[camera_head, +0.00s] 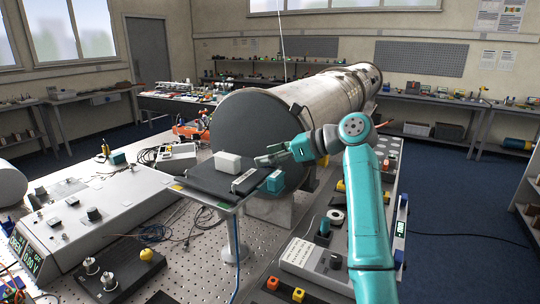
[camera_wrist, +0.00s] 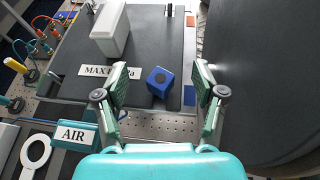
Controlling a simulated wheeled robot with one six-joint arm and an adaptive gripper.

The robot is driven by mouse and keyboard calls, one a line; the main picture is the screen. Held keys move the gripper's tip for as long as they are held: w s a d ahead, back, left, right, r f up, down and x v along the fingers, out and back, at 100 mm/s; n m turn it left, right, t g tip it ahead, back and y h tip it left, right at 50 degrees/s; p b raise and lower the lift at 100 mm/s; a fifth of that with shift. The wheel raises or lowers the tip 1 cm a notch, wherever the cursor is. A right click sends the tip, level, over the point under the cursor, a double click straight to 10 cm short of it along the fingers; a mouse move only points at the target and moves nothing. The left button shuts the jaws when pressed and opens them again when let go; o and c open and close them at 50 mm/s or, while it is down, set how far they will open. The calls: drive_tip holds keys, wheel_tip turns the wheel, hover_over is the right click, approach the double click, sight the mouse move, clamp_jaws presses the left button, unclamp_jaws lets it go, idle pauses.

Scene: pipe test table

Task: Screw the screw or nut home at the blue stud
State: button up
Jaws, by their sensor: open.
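My gripper (camera_wrist: 162,78) is open, its two green fingers spread on either side of a small blue block (camera_wrist: 159,80) in the wrist view. The block has a dark round mark on one face; whether it is the nut, and whether it is held or rests on the dark platform (camera_wrist: 145,50), I cannot tell. In the head view my gripper (camera_head: 268,158) is over the platform (camera_head: 213,181), beside the large cylinder's dark end. No threaded blue stud shows clearly. Blue (camera_wrist: 190,95) and orange (camera_wrist: 190,20) patches mark the platform's right edge, and a small dark post (camera_wrist: 168,10) stands at its far end.
A white block (camera_head: 228,161) lies on the platform; it also shows in the wrist view (camera_wrist: 112,28), near a "MAX" label (camera_wrist: 108,72). A teal block labelled AIR (camera_wrist: 76,135) is at the lower left. The large cylinder's dark end (camera_head: 250,120) stands close on the right of the gripper in the wrist view.

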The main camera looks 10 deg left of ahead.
drive_tip(key=n+g, duration=0.1)
drive_tip(key=g, duration=0.1)
drive_tip(key=n+g, duration=0.4)
drive_tip(key=shift+w, duration=0.3)
drive_tip(key=shift+s+r+n+g, duration=0.15)
drive_tip(key=shift+r+n+g, duration=0.05)
drive_tip(key=shift+n+g, duration=0.35)
